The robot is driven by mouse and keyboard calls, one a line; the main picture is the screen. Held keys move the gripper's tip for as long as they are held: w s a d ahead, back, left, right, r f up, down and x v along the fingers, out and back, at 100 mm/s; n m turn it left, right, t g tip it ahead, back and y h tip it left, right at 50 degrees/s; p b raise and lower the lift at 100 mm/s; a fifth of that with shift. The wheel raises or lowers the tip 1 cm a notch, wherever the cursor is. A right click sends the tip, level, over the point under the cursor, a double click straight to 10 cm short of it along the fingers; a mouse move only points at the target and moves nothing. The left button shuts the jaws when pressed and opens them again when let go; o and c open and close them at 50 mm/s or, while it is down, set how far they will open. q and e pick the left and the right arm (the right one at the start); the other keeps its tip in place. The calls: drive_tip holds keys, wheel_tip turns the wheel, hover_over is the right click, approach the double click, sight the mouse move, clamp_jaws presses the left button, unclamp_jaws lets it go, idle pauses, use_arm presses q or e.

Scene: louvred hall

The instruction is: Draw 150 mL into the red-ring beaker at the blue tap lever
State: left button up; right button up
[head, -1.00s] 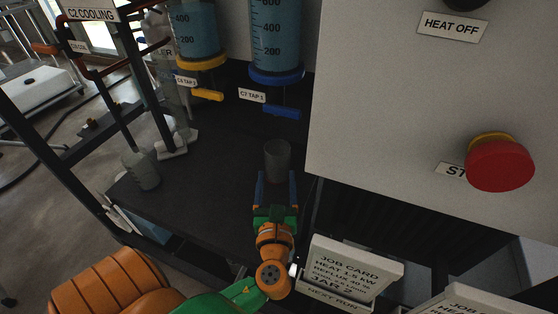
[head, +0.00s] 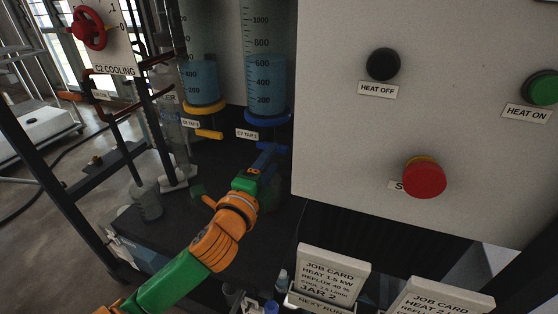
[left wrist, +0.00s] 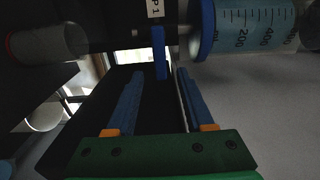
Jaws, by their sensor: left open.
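The blue tap lever (head: 271,148) sits under the blue-collared measuring cylinder (head: 266,85), whose blue liquid stands a little above the 600 mark. My left gripper (head: 265,164) is open at the lever. In the left wrist view the blue lever (left wrist: 159,52) shows between the two fingertips (left wrist: 159,76), with space on both sides. The beaker (head: 272,196) below the tap is mostly hidden by my left arm in the head view. In the left wrist view the beaker (left wrist: 48,43) lies at upper left with a red ring at one end. Its contents cannot be made out. My right gripper is out of view.
A yellow-collared cylinder (head: 203,88) with a yellow lever (head: 209,134) stands just left. A grey panel with a red stop button (head: 424,178) rises close on the right. Job cards (head: 333,270) stand at the front.

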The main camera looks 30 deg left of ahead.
sight(279, 149)
use_arm(q)
drive_tip(key=x, duration=0.5)
drive_tip(key=shift+w+a, duration=0.1)
clamp_jaws()
idle(1.5)
